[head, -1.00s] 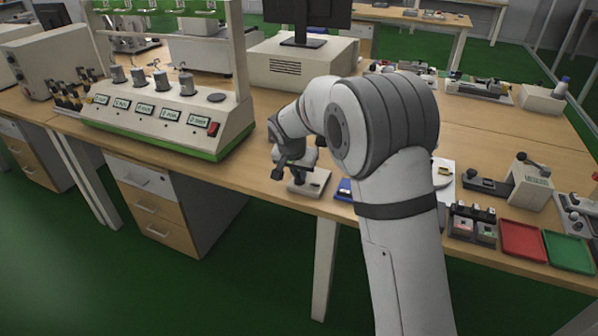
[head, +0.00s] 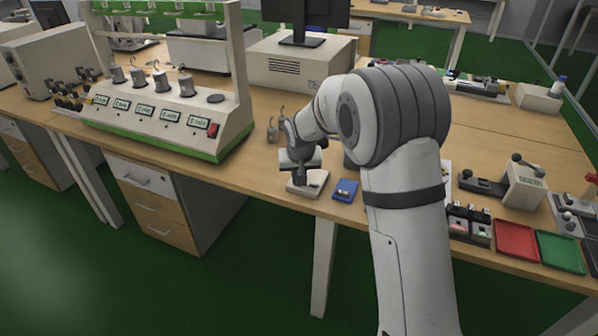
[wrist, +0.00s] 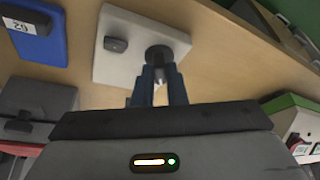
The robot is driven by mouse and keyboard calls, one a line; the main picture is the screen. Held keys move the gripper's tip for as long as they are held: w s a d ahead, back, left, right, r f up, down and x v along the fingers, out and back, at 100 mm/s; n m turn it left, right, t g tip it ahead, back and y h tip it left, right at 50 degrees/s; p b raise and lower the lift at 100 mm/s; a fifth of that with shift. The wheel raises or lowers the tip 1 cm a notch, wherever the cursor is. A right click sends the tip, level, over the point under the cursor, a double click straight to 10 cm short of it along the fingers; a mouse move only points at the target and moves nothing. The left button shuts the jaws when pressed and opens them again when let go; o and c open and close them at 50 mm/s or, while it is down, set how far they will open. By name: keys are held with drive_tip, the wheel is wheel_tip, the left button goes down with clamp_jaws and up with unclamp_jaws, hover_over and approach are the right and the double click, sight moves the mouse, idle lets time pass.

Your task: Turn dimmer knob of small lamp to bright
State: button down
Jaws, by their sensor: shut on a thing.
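The small white base (head: 312,190) lies on the wooden bench near its front edge. I take it for the lamp's base; no glowing lamp shows. In the wrist view the base (wrist: 110,68) carries a dark round knob (wrist: 158,52) near one edge and a small dark block (wrist: 116,44) beside it. My gripper (wrist: 159,82) has its two fingers close together at the knob, shut on it. In the head view my gripper (head: 303,174) is over the base, and hides part of it and the knob.
A blue pad (head: 345,190) lies just right of the base. A white rig with several weights (head: 150,125) stands to the left. Red (head: 517,240) and green (head: 559,251) trays lie at the right. The bench's front edge is close to the base.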

drive_tip(key=c, duration=1.5)
unclamp_jaws()
drive_tip(key=shift+o, duration=0.2)
drive_tip(key=shift+r, duration=0.1)
drive_tip(key=v, duration=0.7)
drive_tip(key=shift+s+r, duration=0.2)
drive_tip(key=shift+r, duration=0.05)
